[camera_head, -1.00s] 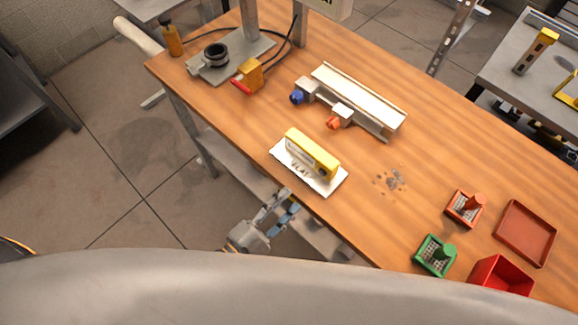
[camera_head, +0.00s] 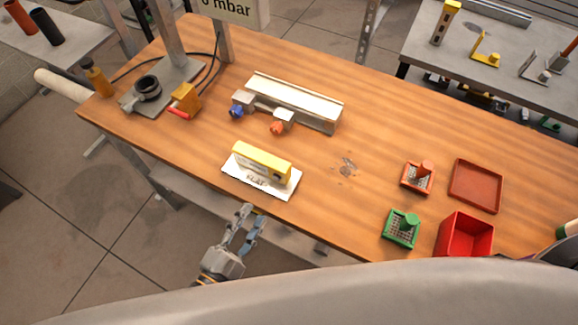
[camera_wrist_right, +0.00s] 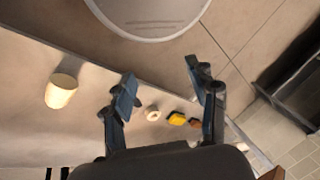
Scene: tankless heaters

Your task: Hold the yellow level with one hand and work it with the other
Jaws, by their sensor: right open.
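The yellow level (camera_head: 262,163) stands on edge on a white card (camera_head: 284,190) with lettering on it, near the front edge of the wooden workbench (camera_head: 330,215). My left gripper (camera_head: 255,213) is in front of the bench edge, just below and apart from the card in the head view. Its two fingers are spread and nothing is between them. My right gripper (camera_wrist_right: 162,82) shows in the right wrist view, open and empty. The level cannot be made out in that view.
Behind the level is a metal rail (camera_head: 293,100) with blue and orange knobs. To the right are a green tray (camera_head: 391,234), an orange tray (camera_head: 409,182), a red bin (camera_head: 466,236) and a flat red-brown tray (camera_head: 476,186).

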